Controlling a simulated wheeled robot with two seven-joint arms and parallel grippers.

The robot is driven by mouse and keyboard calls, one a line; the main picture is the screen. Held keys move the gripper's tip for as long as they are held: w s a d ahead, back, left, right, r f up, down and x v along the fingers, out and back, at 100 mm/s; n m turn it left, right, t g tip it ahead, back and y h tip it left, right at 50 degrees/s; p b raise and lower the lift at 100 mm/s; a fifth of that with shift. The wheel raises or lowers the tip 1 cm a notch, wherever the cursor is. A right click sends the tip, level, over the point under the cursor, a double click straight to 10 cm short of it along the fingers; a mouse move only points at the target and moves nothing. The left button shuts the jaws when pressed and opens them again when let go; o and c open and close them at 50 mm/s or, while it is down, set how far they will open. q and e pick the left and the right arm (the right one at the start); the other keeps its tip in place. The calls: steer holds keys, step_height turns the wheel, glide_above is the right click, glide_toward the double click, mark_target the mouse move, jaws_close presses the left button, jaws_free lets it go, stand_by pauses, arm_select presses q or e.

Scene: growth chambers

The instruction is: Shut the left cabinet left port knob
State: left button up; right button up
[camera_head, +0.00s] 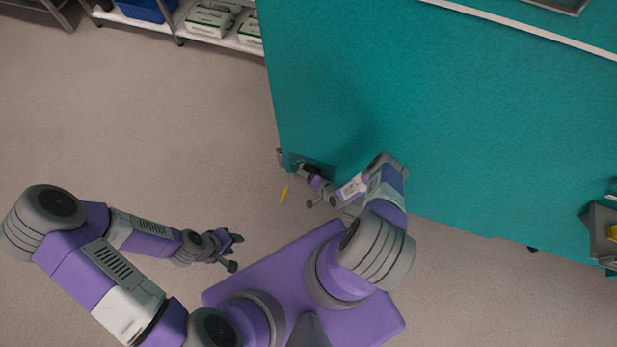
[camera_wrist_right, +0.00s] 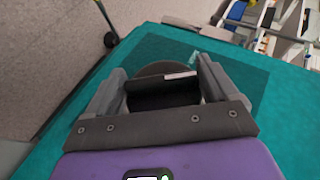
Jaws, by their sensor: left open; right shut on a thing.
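The teal cabinet (camera_head: 430,110) fills the upper right of the head view and also shows in the right wrist view (camera_wrist_right: 285,125). A darker panel (camera_head: 318,168) is on it near its lower left corner. In the right wrist view a round dark knob (camera_wrist_right: 162,82) with a bar across it sits on this panel. My right gripper (camera_wrist_right: 160,88) is shut on the knob, with one finger on each side. In the head view, the right gripper is small at the panel and the knob is hard to make out. My left gripper (camera_head: 236,253) is open and empty over the floor.
A shelf (camera_head: 178,20) with a blue bin (camera_head: 148,9) and several green-and-white boxes (camera_head: 208,21) stands at the upper left. A small yellow object (camera_head: 283,195) shows near the cabinet's corner. The floor (camera_head: 150,130) on the left is clear.

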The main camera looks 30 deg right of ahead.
steer(key=g+h+p, duration=0.1)
steer(key=g+p, duration=0.1)
steer(key=p, duration=0.1)
steer(key=shift+w+r+n+h, duration=0.15)
steer(key=shift+r+n+h, duration=0.15)
steer(key=shift+n+h, duration=0.1)
steer(key=shift+g+h+p, duration=0.3)
steer(key=shift+g+p, duration=0.2)
steer(key=shift+g, duration=0.3)
steer(key=shift+f+n+g+h, duration=0.15)
steer(key=shift+n+g+h, duration=0.15)
steer(key=shift+g+h, duration=0.15)
steer(key=shift+w+f+g+h, duration=0.1)
steer(key=shift+g+h, duration=0.25)
steer(key=shift+g, duration=0.2)
steer(key=shift+n+g+h+b, duration=0.3)
steer(key=shift+g+h+b, duration=0.1)
steer(key=shift+b, duration=0.15)
steer(key=shift+d+g+h+b, duration=0.1)
steer(key=shift+g+h+b, duration=0.65)
steer(key=shift+b, duration=1)
